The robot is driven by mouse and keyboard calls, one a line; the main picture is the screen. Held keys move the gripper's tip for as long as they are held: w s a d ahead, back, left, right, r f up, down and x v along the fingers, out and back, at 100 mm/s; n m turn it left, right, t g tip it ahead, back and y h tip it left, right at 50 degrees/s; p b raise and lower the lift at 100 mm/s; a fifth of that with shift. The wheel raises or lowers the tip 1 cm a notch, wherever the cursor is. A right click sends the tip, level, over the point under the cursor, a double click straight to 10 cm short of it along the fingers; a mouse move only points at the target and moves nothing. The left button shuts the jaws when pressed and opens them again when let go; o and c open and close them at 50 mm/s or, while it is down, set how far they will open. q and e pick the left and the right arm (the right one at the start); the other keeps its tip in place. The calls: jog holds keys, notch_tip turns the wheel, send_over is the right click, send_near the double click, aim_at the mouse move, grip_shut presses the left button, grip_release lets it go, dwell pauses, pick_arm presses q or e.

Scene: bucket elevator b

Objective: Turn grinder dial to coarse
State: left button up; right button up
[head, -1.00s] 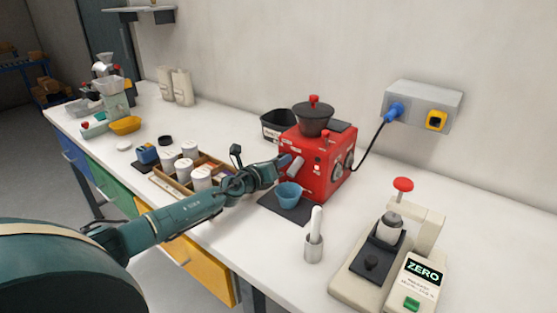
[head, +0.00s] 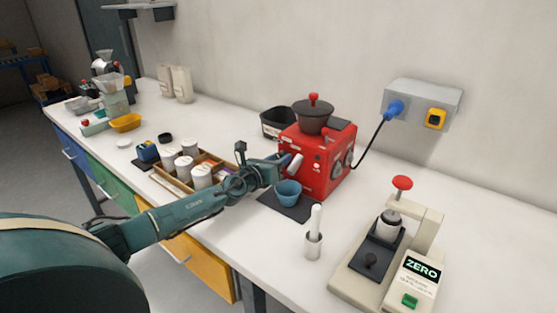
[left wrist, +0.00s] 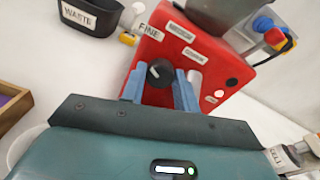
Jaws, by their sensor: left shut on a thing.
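The red grinder (head: 318,168) stands on the white bench, with a dark hopper (head: 313,118) on top. Its black dial (left wrist: 160,72) shows in the left wrist view, on the red face below the labels. One label (left wrist: 148,33) reads FINE and another (left wrist: 181,32) reads MEDIUM; a third label (left wrist: 188,51) is too small to read surely. My left gripper (left wrist: 158,90) is shut on the dial, one blue finger on each side of it. In the head view the left gripper (head: 284,161) is at the grinder's left side, and the dial is hidden there. My right gripper is not in view.
A blue cup (head: 288,193) stands on a dark mat below the gripper. A wooden tray (head: 222,173) with white jars lies beside my arm. A black waste bin (head: 275,121) stands behind the grinder. A tamper stand (head: 395,245) is at right.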

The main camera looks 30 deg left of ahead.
pick_arm(q)
jog(key=o, duration=1)
jog(key=shift+c, duration=0.2)
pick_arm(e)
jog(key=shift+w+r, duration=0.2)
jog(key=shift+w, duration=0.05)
pick_arm(q)
jog(key=shift+s+f, duration=0.1)
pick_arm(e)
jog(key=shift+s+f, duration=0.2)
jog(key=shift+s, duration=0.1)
